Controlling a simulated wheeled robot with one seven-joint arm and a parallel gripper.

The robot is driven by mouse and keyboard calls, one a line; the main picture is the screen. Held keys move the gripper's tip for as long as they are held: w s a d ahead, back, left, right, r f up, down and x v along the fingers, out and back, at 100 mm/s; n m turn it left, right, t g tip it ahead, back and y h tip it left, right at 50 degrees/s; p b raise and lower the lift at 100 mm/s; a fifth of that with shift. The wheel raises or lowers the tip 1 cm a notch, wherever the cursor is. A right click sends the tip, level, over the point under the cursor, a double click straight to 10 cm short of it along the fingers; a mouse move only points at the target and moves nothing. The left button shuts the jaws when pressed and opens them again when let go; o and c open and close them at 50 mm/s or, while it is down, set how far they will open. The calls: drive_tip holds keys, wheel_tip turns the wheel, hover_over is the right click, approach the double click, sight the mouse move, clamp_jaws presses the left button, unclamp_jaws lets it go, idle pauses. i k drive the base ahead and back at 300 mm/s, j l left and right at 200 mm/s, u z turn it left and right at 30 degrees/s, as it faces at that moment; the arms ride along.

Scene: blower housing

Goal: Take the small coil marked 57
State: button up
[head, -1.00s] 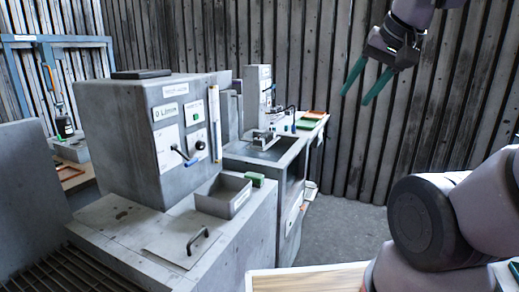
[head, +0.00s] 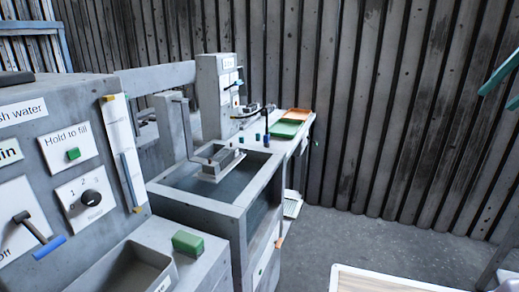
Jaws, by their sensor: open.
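I cannot make out a small coil marked 57 in the head view. My gripper (head: 496,99) shows only in part at the upper right edge, as two teal fingertips set apart, with nothing seen between them. Its body and the rest of the arm are out of the picture. It is in front of the corrugated wall, well to the right of the machines and the bench.
A grey machine (head: 62,105) with labelled panels fills the left. Beside it are an open grey bin (head: 125,268), a green block (head: 188,243) and a tank (head: 214,206). Green (head: 286,129) and orange (head: 298,114) trays lie farther back.

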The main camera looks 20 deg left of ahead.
sight(216, 163)
drive_tip(key=i+z, duration=0.1)
drive_tip(key=i, duration=0.75)
drive_tip(key=i+u, duration=0.4)
drive_tip(key=i+l+u, duration=0.15)
drive_tip(key=u, duration=0.2)
drive_tip(key=i+l+u, duration=0.15)
drive_tip(key=u, duration=0.3)
drive_tip(key=i+l+u, duration=0.2)
drive_tip(key=u, duration=0.25)
drive_tip(key=i+l+u, duration=0.15)
drive_tip(key=u, duration=0.3)
drive_tip(key=l+u, duration=0.45)
drive_tip(key=i+l+u, duration=0.1)
drive_tip(key=l+u, duration=0.95)
drive_tip(key=l, duration=0.1)
